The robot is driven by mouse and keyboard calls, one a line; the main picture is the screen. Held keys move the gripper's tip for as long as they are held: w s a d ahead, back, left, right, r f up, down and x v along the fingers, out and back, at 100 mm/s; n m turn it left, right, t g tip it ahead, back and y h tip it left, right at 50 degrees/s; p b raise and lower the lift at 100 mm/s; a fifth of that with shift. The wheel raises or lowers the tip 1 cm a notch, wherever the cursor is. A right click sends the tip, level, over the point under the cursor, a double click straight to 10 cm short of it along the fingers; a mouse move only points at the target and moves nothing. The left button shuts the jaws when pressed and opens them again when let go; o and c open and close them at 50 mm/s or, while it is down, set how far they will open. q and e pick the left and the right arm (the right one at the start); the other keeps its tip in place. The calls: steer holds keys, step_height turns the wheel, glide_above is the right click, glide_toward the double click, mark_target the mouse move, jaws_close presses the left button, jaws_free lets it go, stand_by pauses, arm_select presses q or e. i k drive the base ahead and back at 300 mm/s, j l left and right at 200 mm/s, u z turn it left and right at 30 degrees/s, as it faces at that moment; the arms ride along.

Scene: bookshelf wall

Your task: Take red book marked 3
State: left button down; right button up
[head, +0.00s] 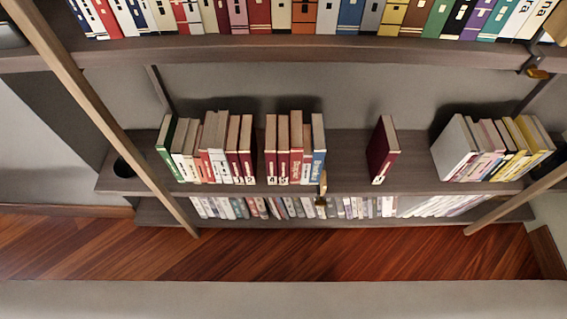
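A dark red book (383,150) stands alone and upright on the middle shelf, right of centre, with bare shelf on both sides. A small white mark shows low on its spine, too small to read surely. Left of it stands a group with red books (284,148) whose marks look like 4 and 5. Further left, two dark red books (240,150) carry marks that look like 1 and 2. A gap lies between these two groups. Neither of my grippers is in view.
The middle shelf (350,172) also holds yellow and pale books (520,148) at the right. A full upper shelf (300,52) overhangs it, and a lower shelf holds more books. Slanted wooden posts (110,120) stand at both sides. Wooden floor (330,250) shows below.

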mark_target(384, 148)
steer(key=k+l, duration=0.15)
steer(key=l, duration=0.2)
steer(key=k+l, duration=0.1)
steer(key=l, duration=0.25)
steer(key=k+l, duration=0.15)
steer(key=l, duration=0.2)
steer(key=k+l, duration=0.15)
steer(key=l, duration=0.2)
steer(key=k+l, duration=0.15)
steer(key=l, duration=0.15)
